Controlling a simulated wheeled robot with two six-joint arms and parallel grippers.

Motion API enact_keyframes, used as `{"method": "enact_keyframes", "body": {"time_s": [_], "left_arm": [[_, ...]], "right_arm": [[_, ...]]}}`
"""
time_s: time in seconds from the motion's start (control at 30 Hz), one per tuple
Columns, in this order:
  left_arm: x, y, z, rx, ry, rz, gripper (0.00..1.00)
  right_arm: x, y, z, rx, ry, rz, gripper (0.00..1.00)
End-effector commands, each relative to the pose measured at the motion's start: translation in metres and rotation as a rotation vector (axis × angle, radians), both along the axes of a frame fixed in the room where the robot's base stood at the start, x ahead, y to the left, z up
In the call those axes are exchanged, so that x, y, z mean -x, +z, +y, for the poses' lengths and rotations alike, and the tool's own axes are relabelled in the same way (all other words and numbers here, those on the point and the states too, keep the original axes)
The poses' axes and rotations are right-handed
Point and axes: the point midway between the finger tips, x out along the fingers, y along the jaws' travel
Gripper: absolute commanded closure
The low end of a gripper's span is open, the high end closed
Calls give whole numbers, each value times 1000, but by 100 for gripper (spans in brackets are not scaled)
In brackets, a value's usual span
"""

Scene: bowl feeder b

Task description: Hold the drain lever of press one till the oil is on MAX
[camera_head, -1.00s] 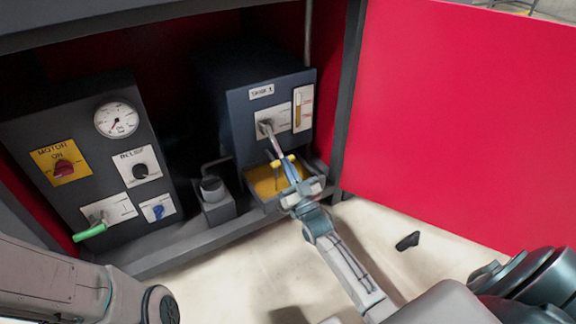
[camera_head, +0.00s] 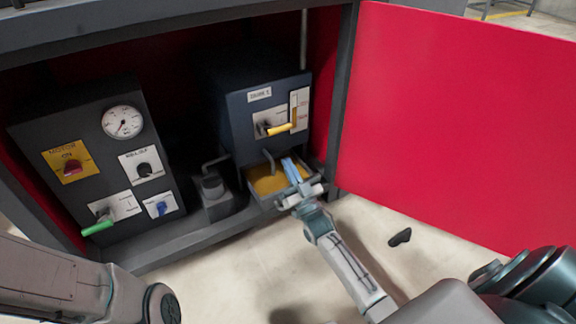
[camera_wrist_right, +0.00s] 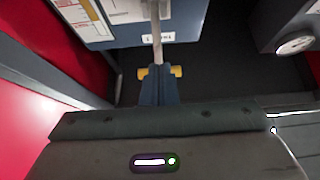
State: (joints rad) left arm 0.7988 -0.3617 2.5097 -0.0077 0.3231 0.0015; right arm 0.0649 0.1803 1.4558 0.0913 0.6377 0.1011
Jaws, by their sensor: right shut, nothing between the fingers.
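The drain lever (camera_head: 280,129) has a yellow crossbar grip and stands out from the front of the dark blue drain unit (camera_head: 240,120). The gauge (camera_head: 294,117) at its right holds an amber column; its marks are too small to read. My right gripper (camera_head: 289,164) is shut and empty, with its tips below the lever in the head view. In the right wrist view my fingers (camera_wrist_right: 158,74) overlap the middle of the yellow grip (camera_wrist_right: 176,71); whether they touch cannot be told there. My left gripper is out of frame.
A tray of yellow oil (camera_head: 268,182) is under the drain unit. A control panel (camera_head: 95,150) with a dial, knobs and a green-handled lever (camera_head: 98,227) stands left. A red panel (camera_head: 450,130) borders the right. A small dark object (camera_head: 400,237) lies on the floor.

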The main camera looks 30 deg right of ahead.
Motion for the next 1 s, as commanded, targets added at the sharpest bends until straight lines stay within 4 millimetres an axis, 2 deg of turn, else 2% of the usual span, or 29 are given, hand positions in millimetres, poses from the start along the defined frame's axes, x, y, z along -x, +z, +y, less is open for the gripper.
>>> {"method": "enact_keyframes", "body": {"time_s": [0.03,0.1,0.23,0.4,0.6,1.0], "left_arm": [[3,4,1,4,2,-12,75],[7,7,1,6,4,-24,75],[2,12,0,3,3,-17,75],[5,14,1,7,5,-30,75],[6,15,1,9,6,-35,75],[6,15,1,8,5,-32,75]], "right_arm": [[5,-15,0,-2,-2,12,100],[11,-28,-1,-3,-1,10,100],[22,-51,-1,-2,-1,5,100],[32,-74,-2,-1,-1,1,100],[37,-85,-2,0,0,-2,100],[37,-85,-2,0,0,-4,100]]}}
